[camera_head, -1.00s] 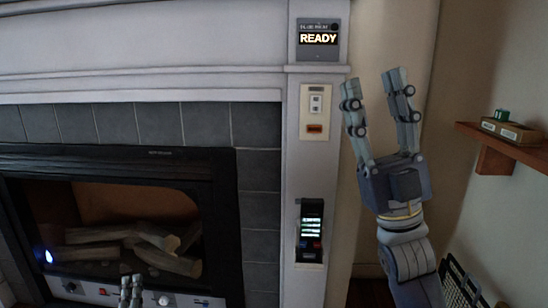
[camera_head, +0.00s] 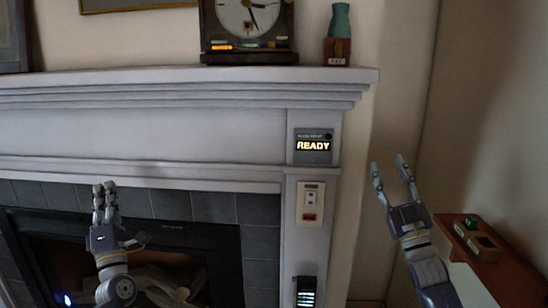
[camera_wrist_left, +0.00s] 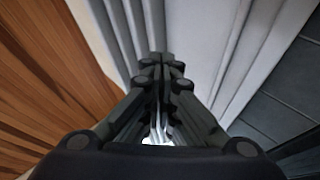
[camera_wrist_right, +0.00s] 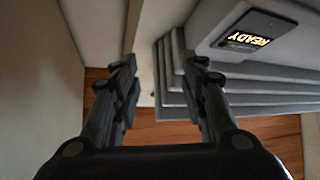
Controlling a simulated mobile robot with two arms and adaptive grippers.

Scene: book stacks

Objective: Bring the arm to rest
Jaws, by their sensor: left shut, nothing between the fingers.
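My left gripper (camera_head: 105,192) is shut and empty, raised in front of the dark fireplace opening at the lower left of the head view. Its closed fingers also show in the left wrist view (camera_wrist_left: 161,62). My right gripper (camera_head: 388,168) points up at the right of the fireplace surround, apart from it. Its fingers stand apart with nothing between them, as the right wrist view also shows (camera_wrist_right: 165,68).
The white mantel (camera_head: 200,86) carries a clock (camera_head: 245,18) and a green vase (camera_head: 339,20). Below are a READY display (camera_head: 313,146), a switch plate (camera_head: 310,203) and a handset-like device (camera_head: 305,291). A wooden shelf (camera_head: 510,275) with a small box (camera_head: 477,240) stands right of my right gripper.

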